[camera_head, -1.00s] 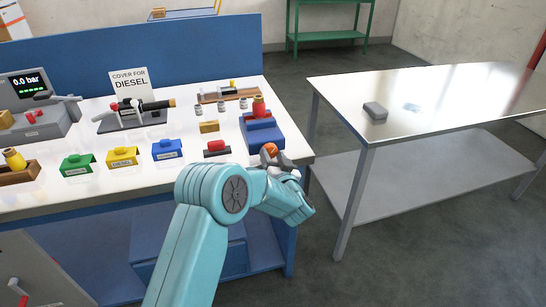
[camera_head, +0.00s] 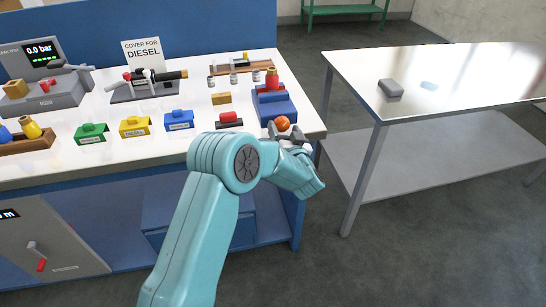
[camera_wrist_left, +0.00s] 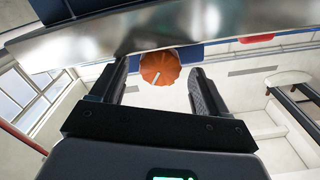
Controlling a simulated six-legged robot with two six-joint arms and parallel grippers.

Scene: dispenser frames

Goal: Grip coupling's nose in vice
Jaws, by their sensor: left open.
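A coupling (camera_head: 271,80), red with a brass-coloured top, stands upright at the blue vice (camera_head: 276,107) near the bench's right end. Whether the jaws touch its nose cannot be told. An orange ribbed knob (camera_head: 283,123) is at the vice's front, by the bench edge. My left gripper (camera_head: 285,132) is open at this knob. In the left wrist view the knob (camera_wrist_left: 160,67) appears between the two spread fingers of the left gripper (camera_wrist_left: 159,76); contact is not clear. My right gripper is not in view.
Green (camera_head: 91,133), yellow (camera_head: 135,126) and blue (camera_head: 179,120) covers stand along the bench front, with a red-topped black block (camera_head: 229,119) beside the vice. A dispenser nozzle (camera_head: 150,82) lies behind. The metal table (camera_head: 450,80) at right is mostly clear, holding a grey block (camera_head: 390,88).

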